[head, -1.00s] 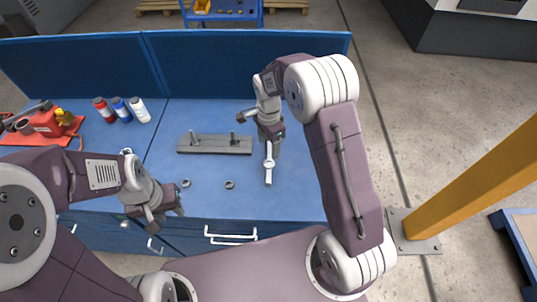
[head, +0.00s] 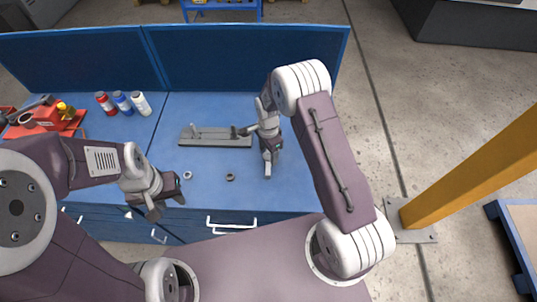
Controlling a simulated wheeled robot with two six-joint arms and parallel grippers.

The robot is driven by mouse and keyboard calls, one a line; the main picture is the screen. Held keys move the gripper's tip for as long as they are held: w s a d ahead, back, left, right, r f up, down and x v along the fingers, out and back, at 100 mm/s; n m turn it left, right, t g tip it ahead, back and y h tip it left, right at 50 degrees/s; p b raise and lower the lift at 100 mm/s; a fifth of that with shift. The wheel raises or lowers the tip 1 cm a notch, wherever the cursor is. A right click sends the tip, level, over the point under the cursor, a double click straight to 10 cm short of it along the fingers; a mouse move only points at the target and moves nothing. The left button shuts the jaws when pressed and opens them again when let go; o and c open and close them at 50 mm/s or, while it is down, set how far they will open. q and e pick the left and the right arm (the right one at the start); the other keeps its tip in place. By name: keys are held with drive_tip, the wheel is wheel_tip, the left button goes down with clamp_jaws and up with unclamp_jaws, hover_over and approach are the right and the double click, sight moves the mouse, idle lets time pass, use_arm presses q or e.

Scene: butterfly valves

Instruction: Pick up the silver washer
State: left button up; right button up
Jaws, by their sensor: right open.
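A small pale ring, seemingly the silver washer (head: 188,175), lies flat on the blue bench top. A darker ring (head: 230,177) lies to its right. My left gripper (head: 166,204) is over the bench's front edge, to the left of and nearer than the pale ring. Its fingers look apart, with nothing seen between them. My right gripper (head: 257,150) is open, to the right of and beyond both rings, beside the right end of a grey plate. A pale elongated part (head: 267,171) shows below it, mostly hidden; I cannot tell whether they touch.
The grey plate (head: 215,142) with upright posts lies behind the rings. Red, blue and white bottles (head: 122,102) and a red tool holder (head: 45,120) stand at the left. Blue panels (head: 250,57) close off the back. The bench around the rings is clear.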

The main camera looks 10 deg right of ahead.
drive_tip(key=shift+s, duration=0.15)
clamp_jaws()
drive_tip(key=shift+r, duration=0.4)
drive_tip(key=r, duration=0.1)
drive_tip(key=r+b, duration=0.1)
drive_tip(key=shift+w+r, duration=0.2)
drive_tip(key=shift+r, duration=0.1)
drive_tip(key=shift+s+d+r+b, duration=0.5)
drive_tip(key=shift+s+r, duration=0.15)
drive_tip(key=shift+r, duration=0.1)
drive_tip(key=s+d+r+b, duration=0.2)
drive_tip(key=s+d+r, duration=0.4)
drive_tip(key=s, duration=0.2)
drive_tip(key=shift+s+r, duration=0.15)
drive_tip(key=shift+s, duration=0.05)
